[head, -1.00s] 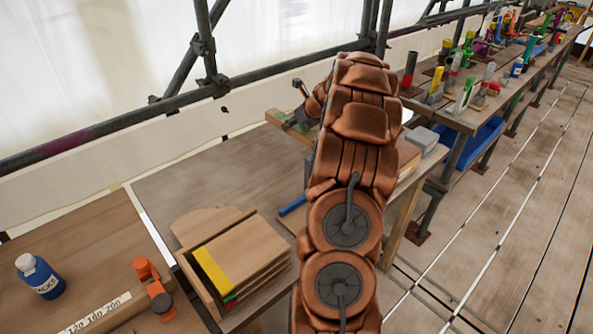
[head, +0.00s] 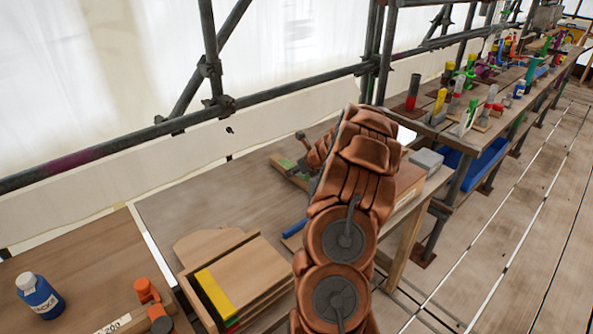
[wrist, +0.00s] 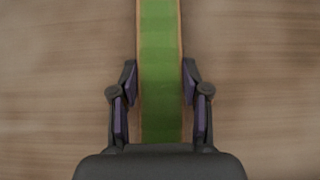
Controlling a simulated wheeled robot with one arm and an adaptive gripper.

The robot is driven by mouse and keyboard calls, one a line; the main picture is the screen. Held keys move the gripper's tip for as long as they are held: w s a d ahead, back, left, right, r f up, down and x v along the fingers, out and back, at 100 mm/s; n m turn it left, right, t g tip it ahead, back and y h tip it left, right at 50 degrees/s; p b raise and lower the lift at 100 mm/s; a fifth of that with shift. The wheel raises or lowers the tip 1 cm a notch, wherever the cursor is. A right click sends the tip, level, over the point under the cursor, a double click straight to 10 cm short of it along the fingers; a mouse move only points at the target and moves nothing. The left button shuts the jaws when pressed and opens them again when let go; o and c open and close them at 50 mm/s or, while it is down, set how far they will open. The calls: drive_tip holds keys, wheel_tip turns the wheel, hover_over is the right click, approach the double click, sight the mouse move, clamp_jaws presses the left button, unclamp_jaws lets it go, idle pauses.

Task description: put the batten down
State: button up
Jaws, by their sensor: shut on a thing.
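The batten (wrist: 160,40) is a narrow wooden strip with a green upper face. In the wrist view it runs straight up the picture between the two fingers of my gripper (wrist: 160,82), which is shut on it. In the head view the green-marked end of the batten (head: 286,163) shows beyond my arm, over the far part of the bench (head: 190,205). My gripper (head: 302,176) is partly hidden there by my own arm. I cannot tell whether the batten touches the bench top.
A wooden box with colour-edged boards (head: 245,275) stands at the bench's near side. A blue bar (head: 294,228) lies beside my arm. A grey block (head: 428,160) is at the right. Scaffold tubes (head: 300,93) run behind.

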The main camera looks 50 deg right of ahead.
drive_tip(key=shift+f, duration=0.1)
drive_tip(key=o, duration=1.3)
drive_tip(key=shift+s+r, duration=0.25)
drive_tip(key=shift+r, duration=0.2)
drive_tip(key=b+v, duration=0.1)
drive_tip(key=v, duration=1)
drive_tip(key=shift+r, duration=0.1)
